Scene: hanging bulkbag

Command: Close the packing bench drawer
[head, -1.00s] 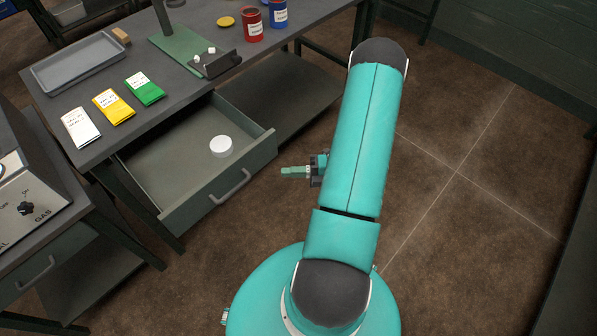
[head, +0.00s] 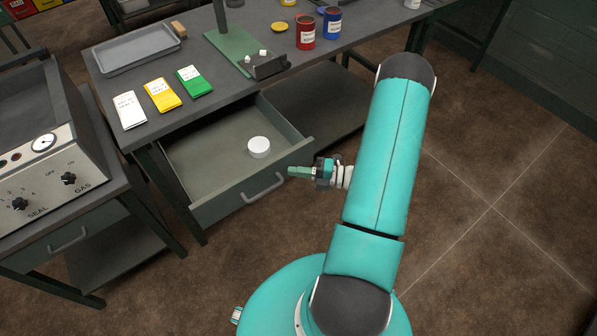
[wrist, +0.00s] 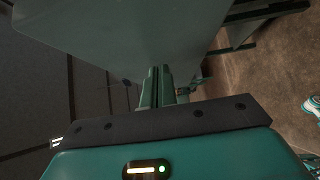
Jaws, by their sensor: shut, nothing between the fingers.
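The packing bench drawer (head: 207,212) is pulled out from under the bench top, with a grey bar handle (head: 262,188) on its green front. A round white lid-like object (head: 259,147) lies inside it. My gripper (head: 292,171) is shut and empty, at the right of the handle in the head view, close to the drawer front; I cannot tell whether it touches. In the wrist view the shut fingers (wrist: 157,85) point at a large dark green panel (wrist: 130,35), which looks like the drawer front.
The packing bench top (head: 235,93) holds a grey tray (head: 138,50), white, yellow and green packets, and a red can (head: 306,32) and a blue can (head: 331,24). A sealing machine (head: 40,150) stands on a bench at left. The floor at right is clear.

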